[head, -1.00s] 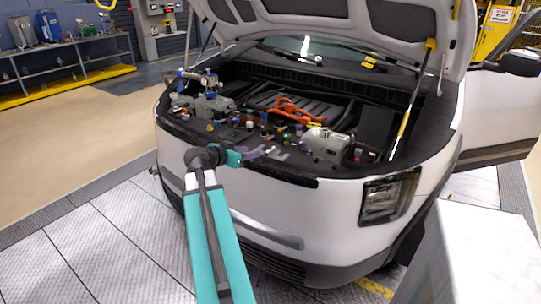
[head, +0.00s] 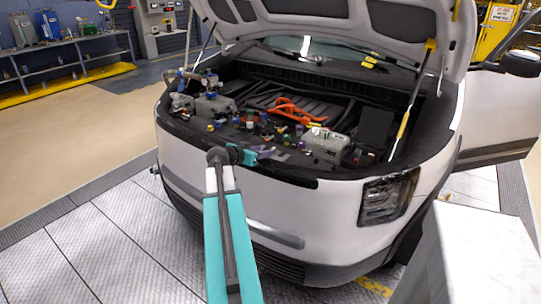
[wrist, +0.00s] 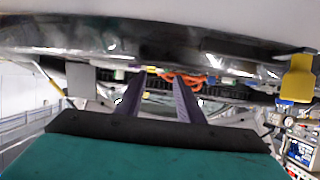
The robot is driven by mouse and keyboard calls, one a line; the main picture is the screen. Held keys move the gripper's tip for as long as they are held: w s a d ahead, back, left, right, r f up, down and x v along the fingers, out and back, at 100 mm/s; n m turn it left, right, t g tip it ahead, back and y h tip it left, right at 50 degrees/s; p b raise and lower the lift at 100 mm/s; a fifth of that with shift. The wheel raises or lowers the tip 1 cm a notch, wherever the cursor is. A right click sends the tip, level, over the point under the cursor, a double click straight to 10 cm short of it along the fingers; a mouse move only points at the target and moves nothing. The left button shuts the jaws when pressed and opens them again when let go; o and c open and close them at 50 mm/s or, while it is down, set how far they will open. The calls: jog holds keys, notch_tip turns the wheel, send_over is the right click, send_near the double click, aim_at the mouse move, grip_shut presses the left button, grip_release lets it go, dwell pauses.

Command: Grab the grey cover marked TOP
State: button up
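My gripper (head: 268,154) is at the front edge of the car's open engine bay, above the white bumper. In the wrist view its two purple-grey fingers (wrist: 158,98) stand apart with nothing visible between them. I cannot read the word TOP anywhere, so I cannot tell which part is the marked cover. A grey boxy unit (head: 326,147) sits in the bay, right of my gripper. Another grey unit (head: 213,107) sits on the bay's left side.
Small coloured caps and orange cables (head: 290,110) fill the bay. The raised hood (head: 320,25) hangs above, with a yellow-ended strut (head: 405,122) at right. A white block (head: 480,255) stands front right. The floor at left is clear.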

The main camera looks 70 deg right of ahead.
aim_at(276, 153)
jog(key=shift+s+d+f+p, duration=0.2)
jog(key=shift+d+p, duration=0.1)
jog(key=shift+d, duration=0.25)
jog(key=shift+p+x, duration=0.65)
jog(key=shift+x, duration=1.35)
grip_shut()
